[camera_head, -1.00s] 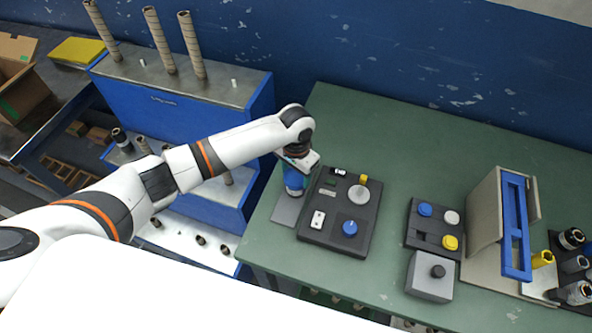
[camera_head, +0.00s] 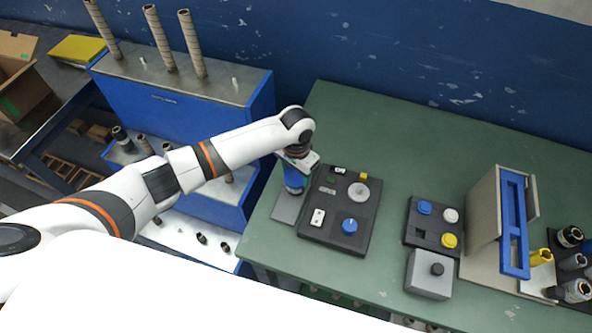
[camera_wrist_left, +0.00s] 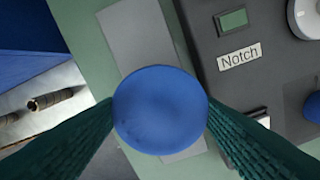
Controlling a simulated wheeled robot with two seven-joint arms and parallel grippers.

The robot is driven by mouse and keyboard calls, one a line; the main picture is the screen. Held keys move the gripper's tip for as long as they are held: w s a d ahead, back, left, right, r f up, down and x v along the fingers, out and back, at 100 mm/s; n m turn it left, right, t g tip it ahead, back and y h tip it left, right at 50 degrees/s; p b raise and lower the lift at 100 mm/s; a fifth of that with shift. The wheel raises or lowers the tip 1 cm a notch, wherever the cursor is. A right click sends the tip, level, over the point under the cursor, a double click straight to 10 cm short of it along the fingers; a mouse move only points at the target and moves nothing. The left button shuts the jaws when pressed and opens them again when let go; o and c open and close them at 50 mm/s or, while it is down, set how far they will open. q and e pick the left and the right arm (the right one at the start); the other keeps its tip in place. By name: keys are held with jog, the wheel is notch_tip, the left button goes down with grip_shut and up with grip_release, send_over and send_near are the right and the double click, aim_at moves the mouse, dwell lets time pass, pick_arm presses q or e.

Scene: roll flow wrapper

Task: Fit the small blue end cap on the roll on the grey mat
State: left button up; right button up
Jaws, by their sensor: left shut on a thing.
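The blue roll (camera_head: 293,178) stands upright on the grey mat (camera_head: 287,208) at the table's left end. My left gripper (camera_head: 297,162) is over its top. In the left wrist view the round blue top (camera_wrist_left: 160,110) lies between my two green fingers, which touch its sides. I cannot tell from this whether a separate cap sits on it. A small blue cap (camera_head: 425,208) lies in the dark tray to the right. My right gripper is not in view.
A black board (camera_head: 326,233) with a blue knob (camera_head: 350,226), a grey disc (camera_head: 359,192) and a "Notch" label (camera_wrist_left: 239,56) is close beside the mat. The tray also holds a white cap (camera_head: 450,215) and a yellow cap (camera_head: 449,240). A grey box (camera_head: 428,277) stands in front of the tray.

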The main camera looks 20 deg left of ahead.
pick_arm(q)
jog(key=shift+f+p, duration=0.1)
jog(key=shift+p, duration=0.2)
dwell(0.5)
jog(key=o, duration=1.3)
jog(key=shift+o, duration=0.2)
notch_tip(320, 180, up, 8)
jog(key=p, duration=0.9)
